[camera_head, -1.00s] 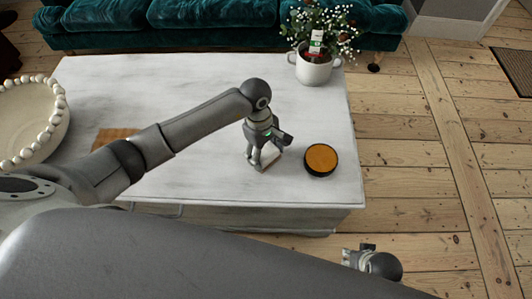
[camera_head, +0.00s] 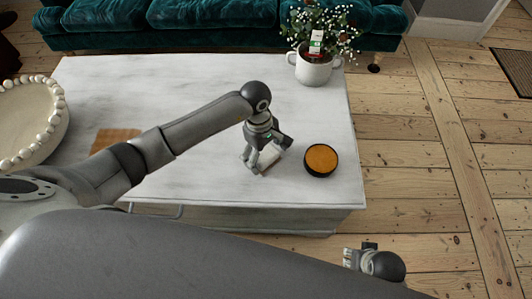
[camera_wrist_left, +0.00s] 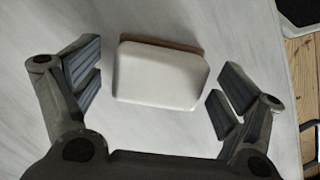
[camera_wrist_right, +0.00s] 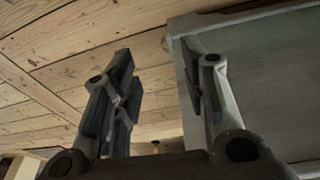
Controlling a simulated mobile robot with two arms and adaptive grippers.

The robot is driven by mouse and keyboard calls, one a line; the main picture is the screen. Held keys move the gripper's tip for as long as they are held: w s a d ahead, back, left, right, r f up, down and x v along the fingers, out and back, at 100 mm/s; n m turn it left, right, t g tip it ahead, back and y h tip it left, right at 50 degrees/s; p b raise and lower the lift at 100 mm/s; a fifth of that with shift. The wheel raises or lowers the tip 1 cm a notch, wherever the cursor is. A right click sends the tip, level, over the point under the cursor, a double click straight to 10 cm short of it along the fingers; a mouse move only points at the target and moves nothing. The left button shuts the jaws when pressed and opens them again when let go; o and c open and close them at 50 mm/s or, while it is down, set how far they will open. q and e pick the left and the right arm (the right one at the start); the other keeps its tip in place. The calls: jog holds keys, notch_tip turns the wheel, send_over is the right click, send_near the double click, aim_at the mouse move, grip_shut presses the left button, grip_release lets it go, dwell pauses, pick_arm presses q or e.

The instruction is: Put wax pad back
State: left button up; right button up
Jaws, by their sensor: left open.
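The wax pad, a small white block with a brown edge, lies on the white table (camera_head: 200,90) in the left wrist view (camera_wrist_left: 158,76). In the head view it is mostly hidden under my left gripper (camera_head: 266,160). My left gripper is open, with its fingers (camera_wrist_left: 160,95) on either side of the pad and a gap at each side. A round black tin with an orange top (camera_head: 321,159) stands just right of that gripper. My right gripper (camera_wrist_right: 165,85) is open and empty, low beside the table's side, over the floor.
A brown wooden piece (camera_head: 112,138) lies partly behind my left arm. A beaded bowl (camera_head: 35,118) stands at the table's left. A potted plant (camera_head: 315,66) stands at the far right corner, with a green sofa (camera_head: 210,12) behind. The table middle is clear.

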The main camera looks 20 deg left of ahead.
aim_at(262, 151)
pick_arm(q)
jog(key=shift+r, duration=0.15)
notch_tip(262, 151, up, 12)
jog(key=a+p, duration=0.1)
jog(key=shift+w+a+p, duration=0.35)
jog(key=shift+w+p, duration=0.05)
pick_arm(e)
notch_tip(262, 151, down, 6)
jog(key=s, duration=0.2)
jog(key=shift+d+r, duration=0.15)
